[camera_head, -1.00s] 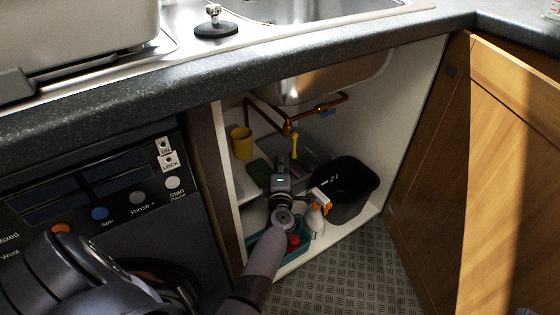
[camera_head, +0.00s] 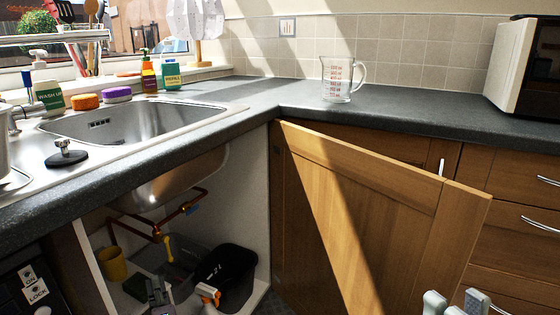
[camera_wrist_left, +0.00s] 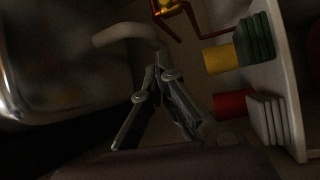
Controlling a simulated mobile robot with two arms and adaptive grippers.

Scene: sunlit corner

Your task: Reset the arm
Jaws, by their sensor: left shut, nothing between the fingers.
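My left gripper (camera_head: 157,292) is low at the bottom left of the head view, inside the open cupboard under the sink, with most of its arm below the frame. In the left wrist view its fingers (camera_wrist_left: 160,72) are closed together with nothing between them. My right gripper (camera_head: 456,303) shows only as pale grey finger parts at the bottom right edge, standing apart in front of the cupboard door; the rest is cut off.
Near the left gripper are a black bin (camera_head: 240,270), an orange-and-white spray bottle (camera_head: 208,294), a yellow cup (camera_head: 113,264) and copper pipes (camera_head: 160,232). The open door (camera_head: 375,205) stands right. A measuring jug (camera_head: 340,80) is on the worktop.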

